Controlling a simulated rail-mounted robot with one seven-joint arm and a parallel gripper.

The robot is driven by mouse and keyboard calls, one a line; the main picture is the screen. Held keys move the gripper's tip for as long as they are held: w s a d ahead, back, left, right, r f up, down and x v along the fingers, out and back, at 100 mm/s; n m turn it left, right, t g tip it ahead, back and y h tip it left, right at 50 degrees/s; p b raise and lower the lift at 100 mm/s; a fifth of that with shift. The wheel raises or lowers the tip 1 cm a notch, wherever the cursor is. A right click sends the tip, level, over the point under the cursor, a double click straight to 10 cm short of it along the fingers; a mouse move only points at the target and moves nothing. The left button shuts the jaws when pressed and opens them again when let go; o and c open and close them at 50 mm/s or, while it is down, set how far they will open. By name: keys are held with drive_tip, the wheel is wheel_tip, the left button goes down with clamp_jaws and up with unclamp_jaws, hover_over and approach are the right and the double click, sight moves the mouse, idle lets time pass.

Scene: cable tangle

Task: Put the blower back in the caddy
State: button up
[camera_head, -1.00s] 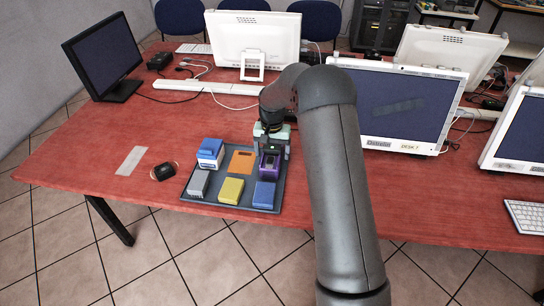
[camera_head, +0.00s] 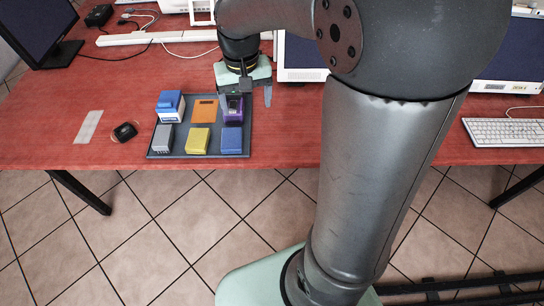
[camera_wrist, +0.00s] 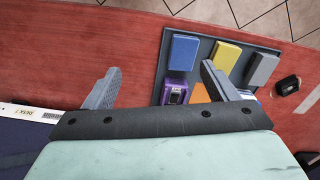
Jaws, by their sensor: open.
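No object is clearly marked as the blower. A purple box (camera_head: 234,110) with a dark top sits in the back right of the dark grey tray (camera_head: 200,156), which looks like the caddy. My gripper (camera_head: 245,96) is open and empty, just behind and above the purple box. In the wrist view, my gripper's fingers (camera_wrist: 162,67) are spread wide. The purple box (camera_wrist: 174,93) shows between them, nearer the right finger. The tray (camera_wrist: 206,46) extends beyond that finger, which partly hides the orange piece (camera_wrist: 200,93).
The tray also holds blue-and-white (camera_head: 170,107), grey (camera_head: 163,138), yellow (camera_head: 198,140) and blue (camera_head: 232,141) boxes. A small black device (camera_head: 125,131) and a pale strip (camera_head: 88,126) lie left of it. Monitors and a keyboard (camera_head: 505,132) occupy the table's back and right.

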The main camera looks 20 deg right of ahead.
drive_tip(key=s+f+n, duration=0.1)
drive_tip(key=s+f, duration=0.2)
drive_tip(key=s, duration=1.4)
drive_tip(key=shift+s+n, duration=0.2)
drive_tip(key=shift+n, duration=0.2)
